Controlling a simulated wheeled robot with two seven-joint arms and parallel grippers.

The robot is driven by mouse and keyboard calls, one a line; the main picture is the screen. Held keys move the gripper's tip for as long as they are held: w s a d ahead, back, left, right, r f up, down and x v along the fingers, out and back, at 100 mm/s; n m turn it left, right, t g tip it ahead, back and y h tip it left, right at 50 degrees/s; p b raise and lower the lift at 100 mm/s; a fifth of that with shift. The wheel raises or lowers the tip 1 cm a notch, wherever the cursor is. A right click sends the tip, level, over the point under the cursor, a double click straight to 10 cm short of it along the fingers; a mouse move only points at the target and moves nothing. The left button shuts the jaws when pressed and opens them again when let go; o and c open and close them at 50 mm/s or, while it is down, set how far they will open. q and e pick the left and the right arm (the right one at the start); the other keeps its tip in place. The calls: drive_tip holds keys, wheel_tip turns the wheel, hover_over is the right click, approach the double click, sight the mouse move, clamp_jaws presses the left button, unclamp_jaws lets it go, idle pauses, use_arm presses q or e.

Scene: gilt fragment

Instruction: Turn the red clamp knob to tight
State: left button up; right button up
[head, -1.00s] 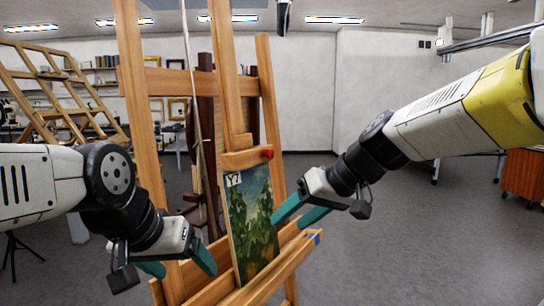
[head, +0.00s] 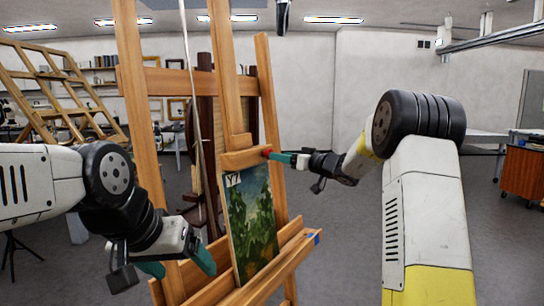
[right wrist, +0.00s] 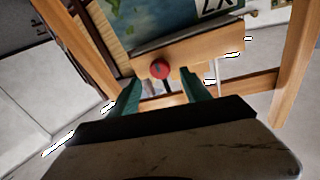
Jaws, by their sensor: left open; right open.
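The red clamp knob (head: 267,152) sits at the right end of the wooden top clamp (head: 245,157) of the easel, just above the painting (head: 251,215). In the right wrist view the round red knob (right wrist: 160,69) shows with a dark mark on its face. My right gripper (head: 275,156) points at the knob from the right. Its two teal fingers (right wrist: 160,92) are apart, with the knob ahead of and between their tips; I cannot tell if they touch it. My left gripper (head: 180,267) is open and empty at the lower left, near the easel's ledge.
The easel's wooden posts (head: 146,150) and its lower ledge (head: 290,258) with a blue mark stand in front of me. A wooden ladder-like frame (head: 60,90) is at the back left. A brown cabinet (head: 525,172) stands far right. The floor right of the easel is clear.

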drive_tip(key=shift+x, duration=2.2)
clamp_jaws()
